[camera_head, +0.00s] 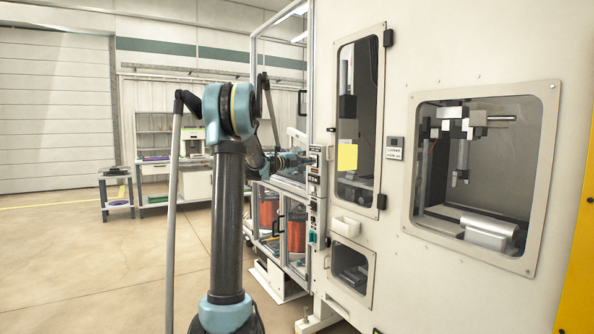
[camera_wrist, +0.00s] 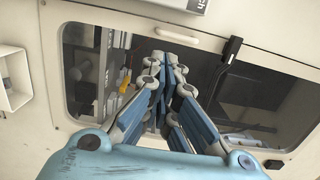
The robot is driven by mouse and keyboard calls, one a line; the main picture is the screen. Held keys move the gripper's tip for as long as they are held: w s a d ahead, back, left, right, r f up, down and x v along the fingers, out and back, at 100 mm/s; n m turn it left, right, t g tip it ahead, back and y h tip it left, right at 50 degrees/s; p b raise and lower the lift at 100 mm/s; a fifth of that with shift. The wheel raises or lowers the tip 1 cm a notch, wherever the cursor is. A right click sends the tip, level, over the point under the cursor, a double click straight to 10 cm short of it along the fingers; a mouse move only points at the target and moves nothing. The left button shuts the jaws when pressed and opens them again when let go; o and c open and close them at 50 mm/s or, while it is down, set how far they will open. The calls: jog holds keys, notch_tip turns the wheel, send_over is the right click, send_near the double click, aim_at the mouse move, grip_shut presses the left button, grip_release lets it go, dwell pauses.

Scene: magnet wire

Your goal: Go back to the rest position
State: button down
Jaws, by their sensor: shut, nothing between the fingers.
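My gripper (camera_wrist: 166,62) shows in the wrist view with its blue-grey fingers closed together and nothing between them. It is in front of a dark window (camera_wrist: 235,100) in the machine's cream panel. I cannot tell how far it is from the glass. In the head view my arm rises in the middle and bends down toward the machine. The gripper end (camera_head: 298,160) is small there, beside the control panel (camera_head: 317,178), and is partly hidden by the arm.
The large cream machine (camera_head: 400,60) fills the right side. Copper-red spools (camera_head: 296,228) stand in its glazed lower cabinet. A workbench (camera_head: 155,170) and a small cart (camera_head: 116,190) stand at the back left. The floor (camera_head: 70,270) at left is open.

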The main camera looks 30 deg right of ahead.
jog(key=w+a+r+n+t+y, duration=0.35)
jog(key=a+n+t, duration=0.35)
jog(key=a, duration=0.4)
jog(key=w+a+r+n+t+y, duration=0.2)
jog(key=w+a+r+n+t, duration=0.3)
jog(key=a, duration=0.7)
jog(key=s+a+f+n+t+y, duration=0.1)
jog(key=a+f+n+y, duration=0.25)
jog(key=a, duration=0.35)
jog(key=s+a+f+n+t+y, duration=0.1)
jog(key=s+a+f+n+y, duration=0.15)
jog(key=a+n, duration=0.4)
jog(key=s+a+f+n+t+y, duration=0.1)
jog(key=a+f+n+y, duration=0.2)
jog(key=a, duration=0.5)
jog(key=s+a+f+n+g+y, duration=0.6)
jog(key=s+a+f+n+g, duration=0.1)
jog(key=s+a+f, duration=1)
jog(key=s+d+f+n+g+h, duration=0.1)
jog(key=s+f+g, duration=0.2)
jog(key=s+f, duration=0.5)
jog(key=s+d+f+n+g+h, duration=0.1)
jog(key=s+f+g, duration=0.3)
jog(key=s+f, duration=0.5)
jog(key=s+n, duration=0.1)
jog(key=s, duration=0.6)
jog(key=shift+d, duration=0.15)
